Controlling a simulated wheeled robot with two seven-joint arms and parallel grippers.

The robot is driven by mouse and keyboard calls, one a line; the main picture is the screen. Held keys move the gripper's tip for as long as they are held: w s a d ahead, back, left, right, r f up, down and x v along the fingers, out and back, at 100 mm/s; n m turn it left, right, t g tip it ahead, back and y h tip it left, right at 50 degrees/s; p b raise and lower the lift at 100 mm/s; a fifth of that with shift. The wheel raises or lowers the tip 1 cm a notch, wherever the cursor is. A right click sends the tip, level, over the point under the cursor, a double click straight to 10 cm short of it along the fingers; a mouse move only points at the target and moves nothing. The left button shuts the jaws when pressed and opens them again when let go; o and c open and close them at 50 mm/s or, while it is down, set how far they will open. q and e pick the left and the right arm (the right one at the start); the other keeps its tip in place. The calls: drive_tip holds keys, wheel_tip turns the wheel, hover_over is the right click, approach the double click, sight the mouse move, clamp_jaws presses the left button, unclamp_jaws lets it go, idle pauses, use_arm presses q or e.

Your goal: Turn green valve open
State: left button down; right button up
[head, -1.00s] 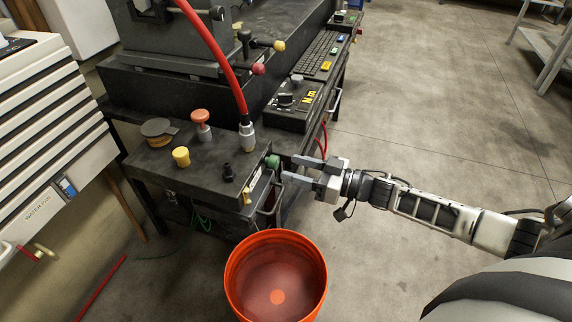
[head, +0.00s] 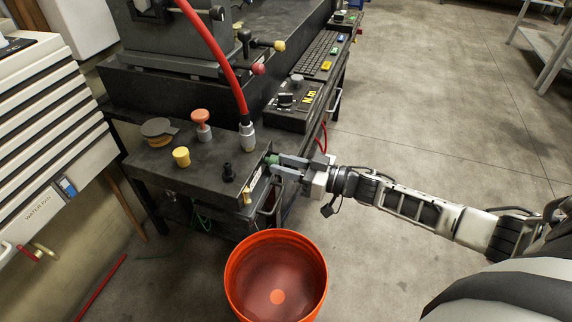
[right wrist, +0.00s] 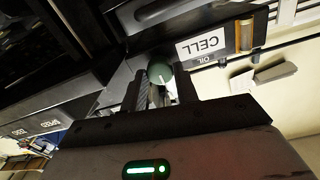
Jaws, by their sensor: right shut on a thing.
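The green valve (head: 271,160) is a small round knob on the front face of the dark bench, left of the keyboard end. My right gripper (head: 280,166) reaches it from the right, with its fingers on either side of the knob and shut on it. In the right wrist view the green knob (right wrist: 160,73) sits between the two dark fingers (right wrist: 163,88), with a white mark on its face. The fingers hide part of the knob. My left gripper is not in view.
An orange bucket (head: 275,280) stands on the floor below the valve. The bench top holds a yellow knob (head: 181,156), a red knob (head: 201,125) and a red hose (head: 222,62). Open floor lies right.

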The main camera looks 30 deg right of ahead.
drive_tip(key=shift+n, duration=0.3)
use_arm(q)
drive_tip(key=b, duration=0.2)
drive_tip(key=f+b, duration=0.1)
drive_tip(key=b, duration=0.2)
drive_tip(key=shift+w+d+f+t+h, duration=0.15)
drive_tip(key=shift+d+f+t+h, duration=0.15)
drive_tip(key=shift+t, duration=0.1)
use_arm(e)
drive_tip(key=n, duration=1.6)
drive_tip(key=shift+d+f+n, duration=0.1)
drive_tip(key=shift+n, duration=0.3)
drive_tip(key=shift+y, duration=0.4)
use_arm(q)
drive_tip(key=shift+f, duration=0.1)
use_arm(e)
drive_tip(key=o, duration=1)
